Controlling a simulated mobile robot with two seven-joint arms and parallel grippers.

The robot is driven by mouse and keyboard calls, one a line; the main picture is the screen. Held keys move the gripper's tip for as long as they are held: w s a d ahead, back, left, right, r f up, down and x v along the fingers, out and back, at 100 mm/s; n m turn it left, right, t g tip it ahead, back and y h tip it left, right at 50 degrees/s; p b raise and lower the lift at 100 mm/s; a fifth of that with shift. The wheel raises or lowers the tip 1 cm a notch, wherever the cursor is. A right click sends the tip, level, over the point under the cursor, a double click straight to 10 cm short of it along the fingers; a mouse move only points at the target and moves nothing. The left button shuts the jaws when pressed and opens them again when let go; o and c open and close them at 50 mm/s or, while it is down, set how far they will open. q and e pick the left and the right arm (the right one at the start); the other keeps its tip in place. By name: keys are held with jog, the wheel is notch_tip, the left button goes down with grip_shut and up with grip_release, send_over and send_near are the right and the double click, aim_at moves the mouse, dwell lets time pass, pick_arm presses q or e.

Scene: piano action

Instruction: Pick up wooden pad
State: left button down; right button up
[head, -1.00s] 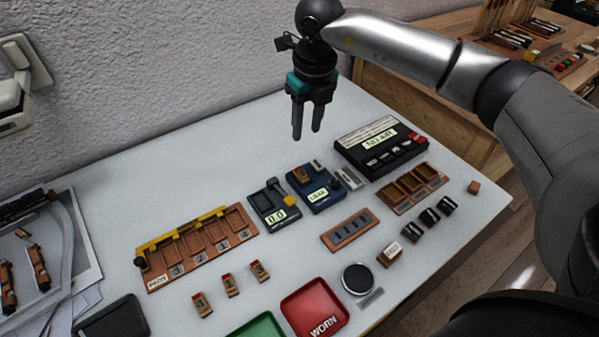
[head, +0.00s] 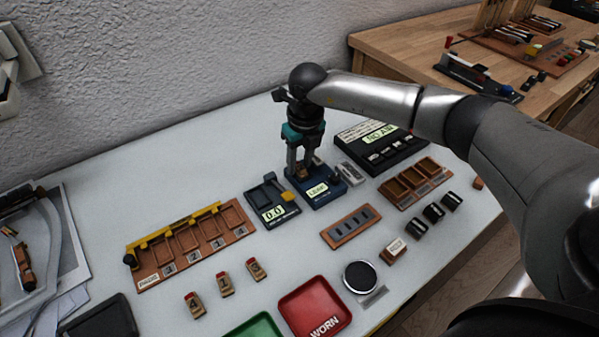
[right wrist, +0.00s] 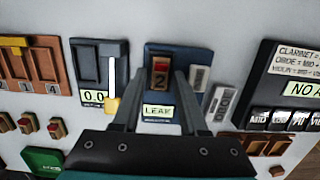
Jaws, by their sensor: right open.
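The wooden pad (right wrist: 160,72), a small brown block with a red end and a number 2, rests on the blue tester (right wrist: 195,55) whose screen reads LEAK. In the head view the pad (head: 303,173) is partly hidden by my fingers. My right gripper (head: 301,166) points down over the blue tester, its fingers around the pad's place. In the right wrist view my right gripper (right wrist: 158,85) is open, one finger on each side of the pad; I cannot tell whether they touch it. My left gripper is not in view.
A grey gauge (head: 272,204) reading 0.0 stands close left of the tester, and a black box (head: 375,150) behind right. Several numbered pads (head: 225,284) lie in front of a wooden rack (head: 190,246). A red WORN tray (head: 314,306) is at the front. The table's back left is clear.

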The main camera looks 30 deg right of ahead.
jog(key=shift+f, duration=0.1)
grip_shut()
dwell(0.3)
